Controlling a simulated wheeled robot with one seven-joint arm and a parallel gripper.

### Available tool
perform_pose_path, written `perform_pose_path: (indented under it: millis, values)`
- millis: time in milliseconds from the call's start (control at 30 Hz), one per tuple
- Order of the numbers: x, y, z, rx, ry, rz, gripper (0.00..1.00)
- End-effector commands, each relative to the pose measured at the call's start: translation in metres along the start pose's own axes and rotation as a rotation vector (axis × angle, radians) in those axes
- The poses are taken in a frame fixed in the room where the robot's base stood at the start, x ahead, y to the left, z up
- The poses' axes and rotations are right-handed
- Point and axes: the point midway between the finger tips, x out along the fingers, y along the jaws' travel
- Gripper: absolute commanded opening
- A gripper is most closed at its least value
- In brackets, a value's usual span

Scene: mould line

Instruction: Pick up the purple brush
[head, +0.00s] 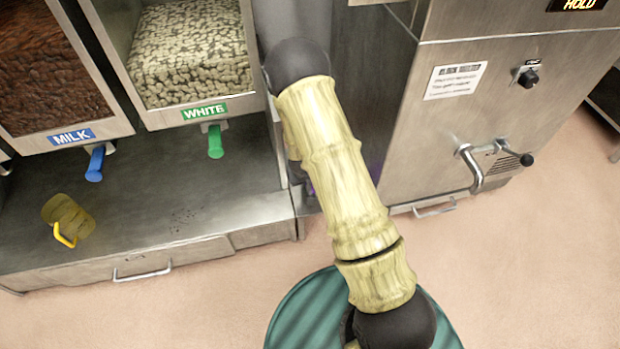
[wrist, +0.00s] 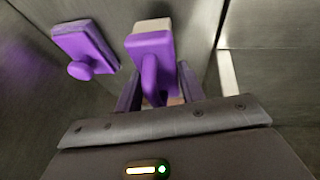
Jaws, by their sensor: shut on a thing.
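In the wrist view a purple brush (wrist: 150,48) with a pale beige edge sits between the fingers of my gripper (wrist: 158,88). Its rounded handle points toward the camera. My gripper is shut on this brush. A second purple piece (wrist: 86,48) with a round knob shows to the left, apart from the fingers; I cannot tell what it rests on. In the head view my arm hides the gripper and the brush; only a trace of purple shows beside the arm.
Metal surfaces surround the gripper closely. In the head view, a steel counter (head: 150,215) with a yellow-handled jug (head: 68,218) and dispensers with blue (head: 95,163) and green (head: 215,142) levers stand left. A steel machine (head: 440,130) with a tap stands right. Open floor lies in front.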

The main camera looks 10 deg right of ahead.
Motion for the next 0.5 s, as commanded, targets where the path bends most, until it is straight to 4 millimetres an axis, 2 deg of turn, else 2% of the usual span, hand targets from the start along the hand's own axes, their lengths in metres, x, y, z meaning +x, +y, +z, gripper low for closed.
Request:
perform_pose_path:
  millis: [33,233,400,500]
  values:
    - [-0.014,0.003,-0.007,-0.001,0.003,0.0,0.15]
    - [-0.049,0.011,-0.021,0.0,0.002,0.001,0.15]
    - [-0.069,0.015,-0.029,0.001,0.002,0.001,0.15]
    - [-0.073,0.016,-0.03,0.001,0.001,0.001,0.15]
